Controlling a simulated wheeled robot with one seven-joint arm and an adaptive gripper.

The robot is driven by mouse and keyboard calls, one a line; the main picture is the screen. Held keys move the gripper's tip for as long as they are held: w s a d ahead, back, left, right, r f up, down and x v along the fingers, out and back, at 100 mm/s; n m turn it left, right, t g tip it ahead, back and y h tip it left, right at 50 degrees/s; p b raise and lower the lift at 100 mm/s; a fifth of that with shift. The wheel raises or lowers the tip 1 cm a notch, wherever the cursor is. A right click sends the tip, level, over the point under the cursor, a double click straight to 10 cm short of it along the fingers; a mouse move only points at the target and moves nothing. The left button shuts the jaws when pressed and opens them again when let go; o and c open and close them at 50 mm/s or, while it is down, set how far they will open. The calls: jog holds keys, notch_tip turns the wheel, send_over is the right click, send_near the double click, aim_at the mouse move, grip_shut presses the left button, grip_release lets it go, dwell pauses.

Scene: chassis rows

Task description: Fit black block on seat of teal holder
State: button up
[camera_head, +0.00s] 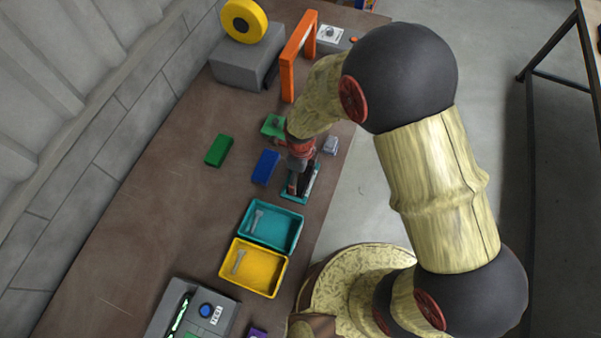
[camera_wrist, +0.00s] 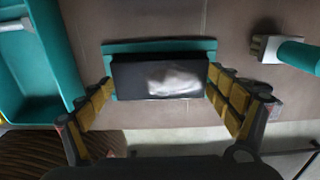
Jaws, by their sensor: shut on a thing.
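The black block (camera_wrist: 135,80) lies between the two yellow-padded fingers of my gripper (camera_wrist: 160,85) in the wrist view. The fingers are shut on its two short ends. A pale glare covers part of its top. The teal holder (camera_wrist: 160,47) shows as a strip along the block's far edge; the block hides most of it. In the head view the teal holder (camera_head: 293,198) is on the brown bench under my gripper (camera_head: 298,178). I cannot tell whether the block touches the seat or is slightly above it.
A teal tray (camera_head: 252,236) and a yellow tray (camera_head: 240,281) stand close by. A blue block (camera_head: 265,167), a green block (camera_head: 218,150) and a green holder (camera_head: 270,126) are near my gripper. An orange arch (camera_head: 287,75) stands farther back. The bench's right edge is close.

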jog(key=shift+f, duration=0.25)
jog(key=o, duration=1.5)
jog(key=shift+c, duration=0.2)
notch_tip(320, 180, up, 12)
